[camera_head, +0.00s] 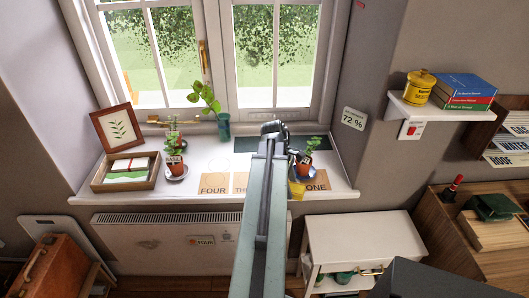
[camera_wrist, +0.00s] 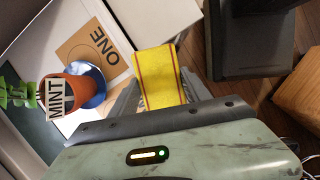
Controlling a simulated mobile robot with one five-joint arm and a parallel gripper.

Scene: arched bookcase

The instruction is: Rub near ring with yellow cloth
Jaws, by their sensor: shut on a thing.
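My gripper (camera_wrist: 160,92) is shut on a yellow cloth (camera_wrist: 157,66) with red lines along its edges. The cloth hangs out ahead of the jaws in the wrist view. In the head view the cloth (camera_head: 297,190) shows beside my arm at the front edge of the white windowsill, near the brown card marked ONE (camera_head: 317,181). That card (camera_wrist: 98,38) lies left of the cloth in the wrist view.
A potted plant labelled MINT (camera_wrist: 75,92) stands on a blue saucer (camera_wrist: 97,80) close to my gripper. A FOUR card (camera_head: 214,184), another pot (camera_head: 175,164), a wooden tray (camera_head: 126,172) and a framed leaf (camera_head: 118,127) are on the sill. A white cabinet (camera_head: 355,234) stands below right.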

